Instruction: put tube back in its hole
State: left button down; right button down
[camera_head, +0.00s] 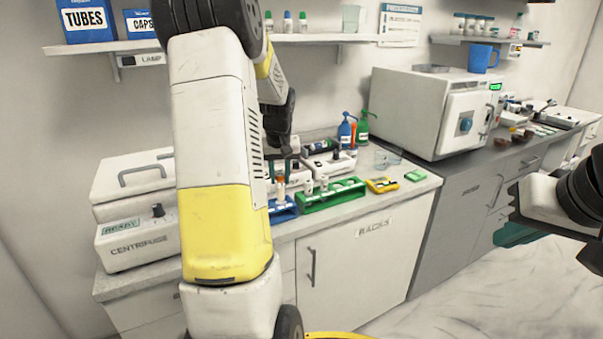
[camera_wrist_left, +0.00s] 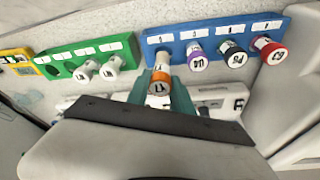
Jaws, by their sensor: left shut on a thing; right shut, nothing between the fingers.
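My left gripper (camera_head: 279,168) is above the blue rack (camera_head: 284,212) in the head view. In the left wrist view its teal fingers (camera_wrist_left: 159,96) are shut on a tube with an orange-brown cap (camera_wrist_left: 158,86). That tube lines up with the leftmost place of the blue rack (camera_wrist_left: 216,28). I cannot tell whether its lower end is inside the hole. Purple-capped (camera_wrist_left: 197,62), black-capped (camera_wrist_left: 234,58) and red-capped (camera_wrist_left: 271,52) tubes stand in the other places. My right gripper (camera_head: 513,236) is shut and empty at the right, away from the bench.
A green rack (camera_head: 345,190) with white-capped tubes stands right of the blue rack. Small yellow (camera_head: 382,185) and green (camera_head: 415,176) items lie further right. The centrifuge (camera_head: 138,240) is at the left, and a white oven-like device (camera_head: 425,110) at the back right.

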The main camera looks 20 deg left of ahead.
aim_at(281, 188)
pick_arm(q)
jog(key=shift+f, duration=2.2)
jog(key=c, duration=1)
grip_release()
jog(key=shift+c, duration=0.2)
jog(key=v, duration=0.7)
jog(key=shift+r, duration=0.25)
jog(key=shift+s+r, duration=0.1)
